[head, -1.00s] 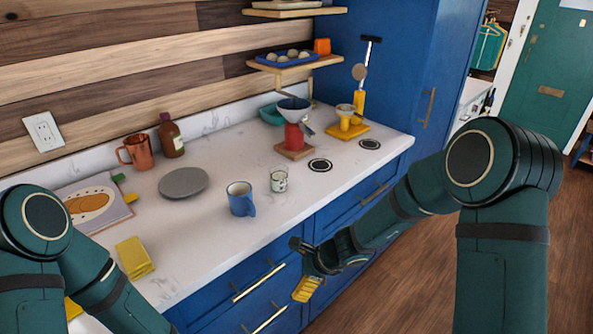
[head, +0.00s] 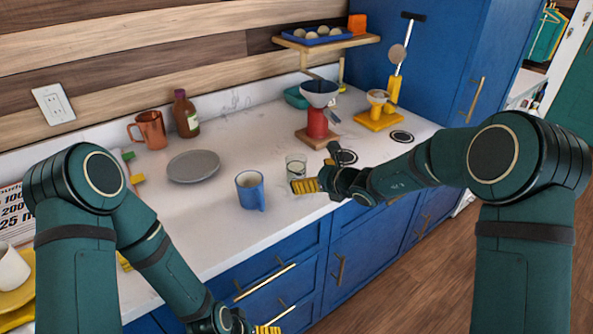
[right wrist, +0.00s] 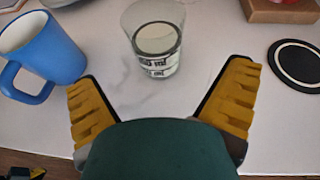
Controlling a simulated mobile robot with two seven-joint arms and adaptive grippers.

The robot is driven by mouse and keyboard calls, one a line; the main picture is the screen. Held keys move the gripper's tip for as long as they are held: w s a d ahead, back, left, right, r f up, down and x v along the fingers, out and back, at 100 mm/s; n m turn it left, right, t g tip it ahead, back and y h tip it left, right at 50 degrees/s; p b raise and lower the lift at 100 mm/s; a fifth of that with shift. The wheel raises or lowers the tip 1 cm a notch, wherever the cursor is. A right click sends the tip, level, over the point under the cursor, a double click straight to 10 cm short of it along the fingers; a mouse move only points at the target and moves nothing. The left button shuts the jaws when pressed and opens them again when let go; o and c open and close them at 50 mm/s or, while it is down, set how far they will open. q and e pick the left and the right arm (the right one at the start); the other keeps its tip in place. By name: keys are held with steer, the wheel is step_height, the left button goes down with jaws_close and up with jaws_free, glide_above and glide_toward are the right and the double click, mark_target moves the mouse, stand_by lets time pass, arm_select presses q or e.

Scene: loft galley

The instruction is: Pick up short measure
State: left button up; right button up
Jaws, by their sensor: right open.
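The short measure is a small clear glass with dark markings (head: 296,164), upright on the white counter. It also shows in the right wrist view (right wrist: 154,42), at the top middle. My right gripper (head: 306,185) is open and empty, close to the near side of the glass. In the right wrist view its two yellow fingers (right wrist: 165,80) are spread apart, with the glass ahead of and between them, not touched. My left gripper (head: 262,328) is at the bottom edge of the head view, partly cut off.
A blue mug (head: 250,190) stands left of the glass. A grey plate (head: 193,166), a copper mug (head: 149,130) and a brown bottle (head: 186,114) are further left. A red device with a funnel (head: 318,122) on a wooden block is behind.

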mark_target(295, 171)
steer(key=x, duration=0.6)
steer(key=shift+w+a, duration=0.1)
steer(key=shift+a, duration=0.15)
steer(key=c, duration=1.4)
